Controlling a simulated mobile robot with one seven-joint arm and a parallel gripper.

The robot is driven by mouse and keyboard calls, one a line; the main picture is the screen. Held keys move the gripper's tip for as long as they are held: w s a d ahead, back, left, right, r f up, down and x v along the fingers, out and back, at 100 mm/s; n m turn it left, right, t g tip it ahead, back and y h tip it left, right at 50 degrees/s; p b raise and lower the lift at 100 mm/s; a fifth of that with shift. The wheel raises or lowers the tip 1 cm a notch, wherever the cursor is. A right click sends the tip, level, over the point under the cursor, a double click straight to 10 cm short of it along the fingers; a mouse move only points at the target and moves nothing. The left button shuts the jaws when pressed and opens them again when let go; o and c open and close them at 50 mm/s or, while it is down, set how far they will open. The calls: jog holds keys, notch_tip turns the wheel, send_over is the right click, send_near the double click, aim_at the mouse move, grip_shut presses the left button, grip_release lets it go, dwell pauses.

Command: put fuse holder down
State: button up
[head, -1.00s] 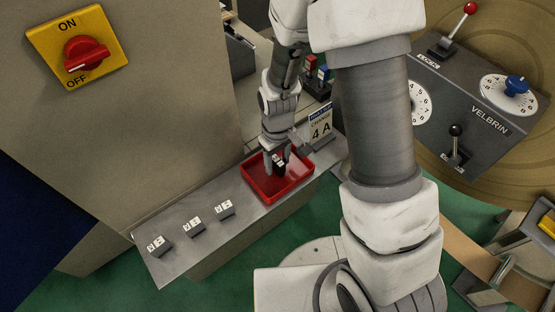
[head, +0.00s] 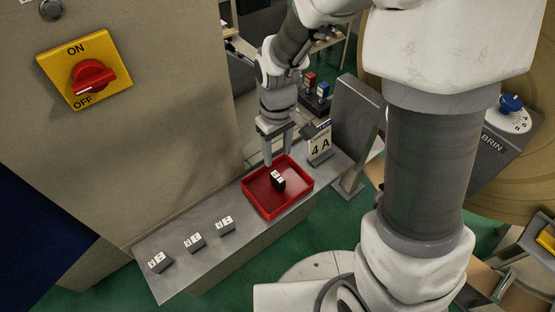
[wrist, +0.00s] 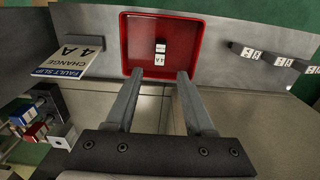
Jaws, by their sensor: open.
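A dark fuse holder (head: 278,179) with a white label lies in the red tray (head: 298,210). In the wrist view the fuse holder (wrist: 160,54) sits near the middle of the red tray (wrist: 197,45), apart from my fingers. My gripper (head: 280,160) is open and empty, above the tray's back edge. In the wrist view the two fingers of my gripper (wrist: 155,82) are spread with nothing between them.
Several labelled fuse holders, one of them at the left end (head: 160,263), stand in a row on the grey shelf (head: 180,285). A "CHANGE 4 A" sign (head: 320,143) stands right of the tray. A yellow ON/OFF switch (head: 84,67) is on the cabinet.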

jog(key=s+d+r+m+t, duration=0.2)
jog(key=s+d+r, duration=0.3)
jog(key=r, duration=0.5)
jog(key=s+d+r+m+t, duration=0.3)
jog(key=s+r, duration=0.4)
jog(key=r, duration=0.3)
jog(key=d+m, duration=0.1)
jog(key=d, duration=0.1)
jog(key=shift+s+d+r+m+t, duration=0.2)
jog(key=shift+d+m+t, duration=0.1)
jog(key=shift+d+m, duration=0.1)
jog(key=shift+a, duration=0.15)
